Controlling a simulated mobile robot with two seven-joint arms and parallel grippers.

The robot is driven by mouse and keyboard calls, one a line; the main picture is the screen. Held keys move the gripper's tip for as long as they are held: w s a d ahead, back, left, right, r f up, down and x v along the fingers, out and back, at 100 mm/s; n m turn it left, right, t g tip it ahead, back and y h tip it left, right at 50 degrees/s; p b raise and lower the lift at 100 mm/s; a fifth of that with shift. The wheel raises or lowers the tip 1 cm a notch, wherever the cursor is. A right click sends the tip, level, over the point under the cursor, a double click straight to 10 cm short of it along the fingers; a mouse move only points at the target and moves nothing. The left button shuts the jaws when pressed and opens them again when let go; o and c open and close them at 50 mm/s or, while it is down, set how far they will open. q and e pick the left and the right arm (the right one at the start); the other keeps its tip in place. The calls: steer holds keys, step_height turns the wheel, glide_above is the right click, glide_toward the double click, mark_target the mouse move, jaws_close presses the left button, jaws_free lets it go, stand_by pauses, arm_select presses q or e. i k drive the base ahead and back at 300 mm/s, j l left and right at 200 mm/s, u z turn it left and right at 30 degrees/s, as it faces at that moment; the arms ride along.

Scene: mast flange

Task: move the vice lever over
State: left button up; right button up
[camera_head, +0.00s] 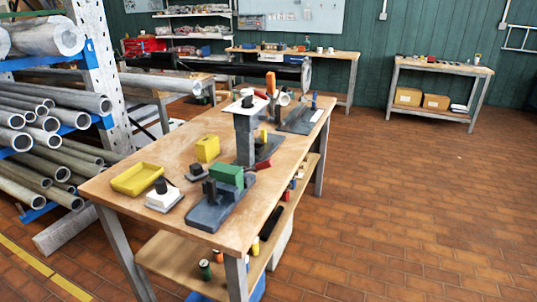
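A wooden workbench (120,210) stands left of the middle, running away from me. Near its front corner is a grey vice-like fixture (208,214) with a green block (227,175) on it. A red handle (263,166) shows just behind the green block; it looks like a lever grip, but how it joins the fixture is too small to tell. Neither of my grippers is in view, and nothing of my arms shows.
Pipe racks (50,130) stand close on the left. The tiled floor (410,200) on the right is clear.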

mark_target(268, 163)
steer(key=i+l, duration=0.15)
steer(key=l, duration=0.2)
steer(key=i+l+u, duration=0.15)
steer(key=l, duration=0.15)
steer(key=i+l, duration=0.15)
steer(key=l, duration=0.2)
steer(key=i+l+u, duration=0.15)
steer(key=l, duration=0.2)
steer(key=i+l, duration=0.1)
steer(key=l, duration=0.3)
steer(key=i+l+u, duration=0.15)
steer(key=l, duration=0.2)
